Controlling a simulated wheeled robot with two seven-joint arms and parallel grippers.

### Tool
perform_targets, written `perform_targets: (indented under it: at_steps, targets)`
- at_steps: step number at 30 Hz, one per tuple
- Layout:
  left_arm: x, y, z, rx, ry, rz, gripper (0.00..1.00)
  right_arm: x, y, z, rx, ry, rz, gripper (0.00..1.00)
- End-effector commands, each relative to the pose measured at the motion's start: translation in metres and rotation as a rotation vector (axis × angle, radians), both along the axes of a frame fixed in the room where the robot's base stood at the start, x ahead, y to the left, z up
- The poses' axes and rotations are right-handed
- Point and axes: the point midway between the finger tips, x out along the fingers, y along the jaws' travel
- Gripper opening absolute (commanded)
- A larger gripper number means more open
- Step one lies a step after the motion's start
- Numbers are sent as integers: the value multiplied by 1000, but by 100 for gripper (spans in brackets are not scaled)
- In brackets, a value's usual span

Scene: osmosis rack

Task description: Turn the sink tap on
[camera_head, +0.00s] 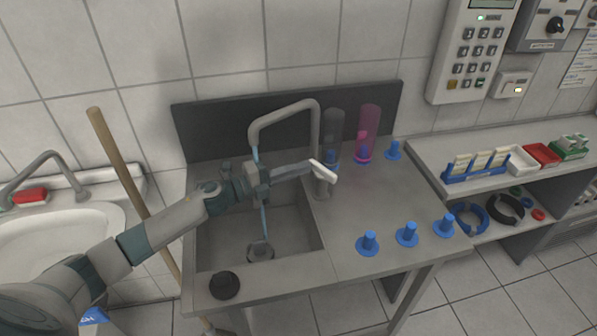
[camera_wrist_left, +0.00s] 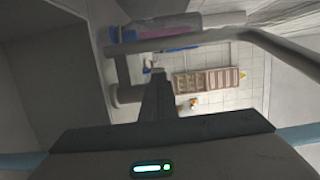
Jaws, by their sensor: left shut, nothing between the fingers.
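The grey sink tap (camera_head: 285,110) stands at the back right of the steel sink, its bent spout reaching left over the basin (camera_head: 225,235). A thin light-blue stream (camera_head: 264,218) runs down from the spout's end towards the drain. The tap's white lever (camera_head: 323,172) sits low on the tap's column and points down to the right. My left gripper (camera_head: 308,170) is shut and empty, its tips beside the lever; whether they touch it I cannot tell. In the left wrist view the shut fingers (camera_wrist_left: 157,80) lie close to the tap (camera_wrist_left: 285,50).
Several blue stands, such as one in front (camera_head: 368,243), are on the worktop. A black disc (camera_head: 224,285) lies at the sink's front edge. A wooden pole (camera_head: 120,165) leans left.

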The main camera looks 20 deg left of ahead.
Motion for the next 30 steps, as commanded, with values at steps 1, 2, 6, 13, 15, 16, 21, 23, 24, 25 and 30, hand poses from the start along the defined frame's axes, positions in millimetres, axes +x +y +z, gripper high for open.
perform_targets:
  at_steps: [1, 2, 6, 13, 15, 16, 21, 23, 24, 25, 30]
  targets:
    - [0, 0, 0, 0, 0, 0, 0, 0, 0, 0, 0, 0, 0, 31]
    - [1, 0, 0, 0, 0, 0, 0, 0, 0, 0, 0, 0, 0, 31]
    - [1, 0, 0, 0, 0, 0, 0, 0, 0, 0, 0, 0, 0, 31]
    - [1, 0, 0, 0, 0, 0, 0, 0, -1, 0, -1, 0, 1, 31]
    - [0, 0, 0, 0, 0, 0, 0, 0, -1, 0, -1, 0, 1, 31]
    - [0, 1, -1, 1, 1, 0, 0, 0, -2, -1, -1, 0, 1, 31]
    - [-7, 7, -3, 2, 1, 0, 0, 0, -2, -5, -2, 0, 1, 31]
    - [-11, 11, -3, 2, 1, 1, 0, 0, -2, -8, -2, 0, 1, 31]
    - [-15, 15, -4, 2, 1, 1, 0, 0, -2, -11, -2, 0, 1, 31]
    - [-18, 17, -4, 3, 2, 0, 0, 0, -2, -12, -2, 0, 1, 31]
    - [-36, 33, -5, 3, 2, 0, 0, 0, -2, -23, -2, 0, 1, 31]
